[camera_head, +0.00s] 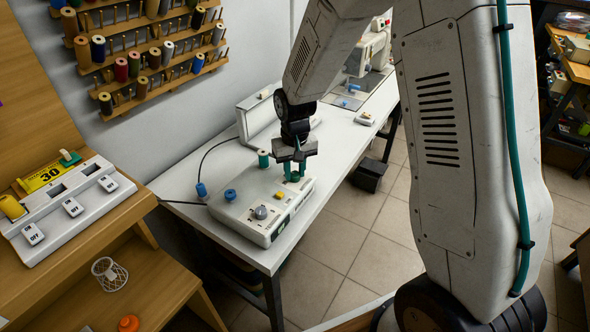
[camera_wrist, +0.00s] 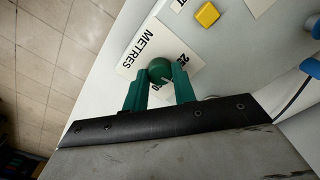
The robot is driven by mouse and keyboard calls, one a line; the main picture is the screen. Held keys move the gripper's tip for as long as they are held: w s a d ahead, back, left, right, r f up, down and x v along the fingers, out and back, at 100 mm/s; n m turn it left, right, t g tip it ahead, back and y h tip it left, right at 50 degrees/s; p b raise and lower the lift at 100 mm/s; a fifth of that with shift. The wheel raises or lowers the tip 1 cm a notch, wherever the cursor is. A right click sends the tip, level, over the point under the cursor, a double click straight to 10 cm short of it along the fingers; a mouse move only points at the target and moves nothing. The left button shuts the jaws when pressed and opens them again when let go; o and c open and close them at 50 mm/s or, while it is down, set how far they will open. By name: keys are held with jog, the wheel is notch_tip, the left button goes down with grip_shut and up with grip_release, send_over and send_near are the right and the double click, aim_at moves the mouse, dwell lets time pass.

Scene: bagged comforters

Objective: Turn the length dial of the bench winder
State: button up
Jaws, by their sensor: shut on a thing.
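The bench winder (camera_head: 240,208) is a pale box on the white bench. It carries a grey knob (camera_head: 261,212), a yellow button (camera_head: 279,195) and a blue knob (camera_head: 230,195). My gripper (camera_head: 294,173) points down over its right rear part. In the wrist view, the green fingertips are shut on a round green dial (camera_wrist: 159,70) with a pale pointer mark, one finger on each side. A label (camera_wrist: 133,55) beside it reads METRES; numbers near the dial are partly covered by the fingers. The yellow button (camera_wrist: 207,15) also shows there.
A green spool (camera_head: 263,158) stands behind the winder, close to my gripper. A blue-topped piece (camera_head: 201,190) with a dark cable is at left. A sewing machine (camera_head: 370,50) stands at the back. The bench's front edge is near, with open floor beyond.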

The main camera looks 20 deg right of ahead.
aim_at(295, 174)
jog(key=n, duration=0.5)
jog(key=shift+n, duration=2.5)
jog(key=o, duration=1)
notch_tip(295, 174, up, 8)
jog(key=shift+f, duration=0.1)
